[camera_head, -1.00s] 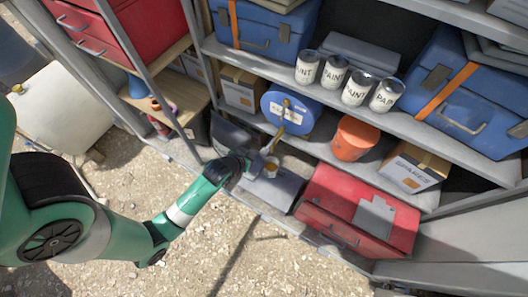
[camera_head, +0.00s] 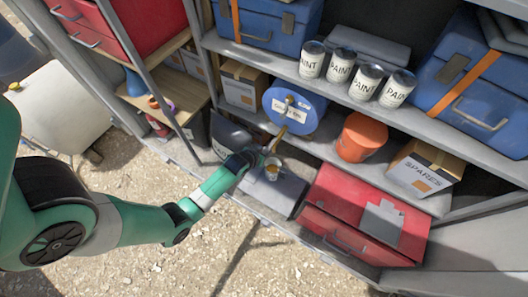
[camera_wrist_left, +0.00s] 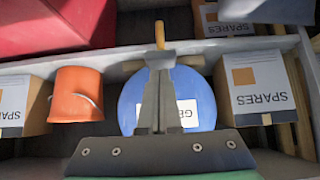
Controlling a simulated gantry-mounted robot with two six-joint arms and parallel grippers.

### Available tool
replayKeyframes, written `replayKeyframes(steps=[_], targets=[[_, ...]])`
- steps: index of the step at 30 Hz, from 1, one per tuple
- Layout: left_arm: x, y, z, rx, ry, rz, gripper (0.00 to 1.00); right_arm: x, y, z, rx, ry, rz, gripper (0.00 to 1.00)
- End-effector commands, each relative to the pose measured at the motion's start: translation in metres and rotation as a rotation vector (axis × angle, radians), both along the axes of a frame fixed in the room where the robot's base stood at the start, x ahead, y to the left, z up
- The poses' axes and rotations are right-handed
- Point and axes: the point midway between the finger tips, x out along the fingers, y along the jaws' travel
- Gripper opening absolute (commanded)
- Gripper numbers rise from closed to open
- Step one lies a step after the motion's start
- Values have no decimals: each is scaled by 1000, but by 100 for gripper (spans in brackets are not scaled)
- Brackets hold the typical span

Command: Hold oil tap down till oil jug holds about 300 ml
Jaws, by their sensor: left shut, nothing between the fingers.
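The blue oil drum (camera_head: 306,113) lies on the lower shelf with its round face and a label outward. Its tap (camera_head: 279,139) has a yellow handle and sticks out at the front. The small oil jug (camera_head: 272,174) stands under the tap on a grey box; it shows yellowish inside, too small to read a level. My left gripper (camera_head: 266,151) is shut and empty beside the tap, just above the jug. In the left wrist view the shut fingers (camera_wrist_left: 160,58) line up with the yellow tap handle (camera_wrist_left: 160,34); I cannot tell whether they touch it.
An orange bucket (camera_head: 361,137) and a spares box (camera_head: 425,169) stand right of the drum. A red toolbox (camera_head: 350,205) is low at the right. Several paint cans (camera_head: 340,66) line the shelf above. A shelf post (camera_head: 196,60) stands left. Gravel ground in front is open.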

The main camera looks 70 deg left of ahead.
Motion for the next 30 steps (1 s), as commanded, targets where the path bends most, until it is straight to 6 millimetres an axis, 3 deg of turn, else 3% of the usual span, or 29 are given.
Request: replayKeyframes(steps=[12,16,25,28,30], targets=[[-1,0,-6,4,-6,0,0,0,0,-5,0,0,0,50],[-2,-2,-21,39,-52,1,0,0,0,-27,0,0,0,50],[-6,-5,-49,170,-226,1,0,0,0,-99,0,1,0,50],[-7,-5,-52,192,-257,0,0,0,0,-112,0,1,0,50],[-6,-5,-40,189,-255,1,0,0,0,-100,0,1,0,50]])
